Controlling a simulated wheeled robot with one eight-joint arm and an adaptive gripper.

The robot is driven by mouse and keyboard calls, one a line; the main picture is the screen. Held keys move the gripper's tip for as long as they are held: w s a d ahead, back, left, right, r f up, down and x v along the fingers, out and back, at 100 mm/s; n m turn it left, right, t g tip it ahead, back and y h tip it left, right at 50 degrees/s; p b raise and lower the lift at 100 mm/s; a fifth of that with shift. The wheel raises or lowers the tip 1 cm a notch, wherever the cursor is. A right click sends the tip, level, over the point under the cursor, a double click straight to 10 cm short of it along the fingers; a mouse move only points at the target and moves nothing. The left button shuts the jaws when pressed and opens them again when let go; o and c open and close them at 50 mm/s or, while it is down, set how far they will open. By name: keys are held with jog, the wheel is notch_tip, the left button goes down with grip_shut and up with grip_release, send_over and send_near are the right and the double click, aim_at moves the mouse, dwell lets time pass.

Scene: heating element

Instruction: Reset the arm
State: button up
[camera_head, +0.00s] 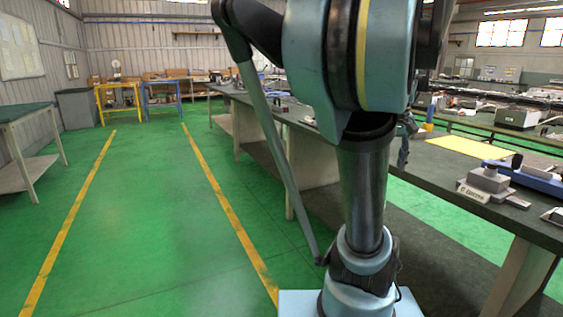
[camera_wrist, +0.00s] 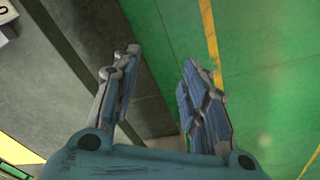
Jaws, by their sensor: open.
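My gripper (camera_wrist: 158,75) shows in the wrist view with its two fingers spread apart and nothing between them. Beyond the fingers are the side of a dark workbench and the green floor. In the head view my own arm fills the middle and right of centre, with its upright lower part near the long workbench (camera_head: 440,168). The gripper itself is hidden or too unclear to make out there.
A green-topped table (camera_head: 22,112) stands at left. The green floor (camera_head: 140,200) between the yellow lines is clear.

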jog(key=s+a+f+n, duration=0.1)
jog(key=s+a+f, duration=0.4)
jog(key=a+f, duration=0.2)
jog(key=s+a+f+t, duration=0.1)
jog(key=s+a+f, duration=0.4)
jog(key=a+f, duration=0.3)
notch_tip(320, 180, down, 4)
jog(key=shift+s+a+r+n+y, duration=0.1)
jog(key=shift+s+a+n+y, duration=0.2)
jog(key=shift+n, duration=0.1)
jog(key=shift+c, duration=0.2)
jog(key=shift+s, duration=0.1)
jog(key=shift+c, duration=0.6)
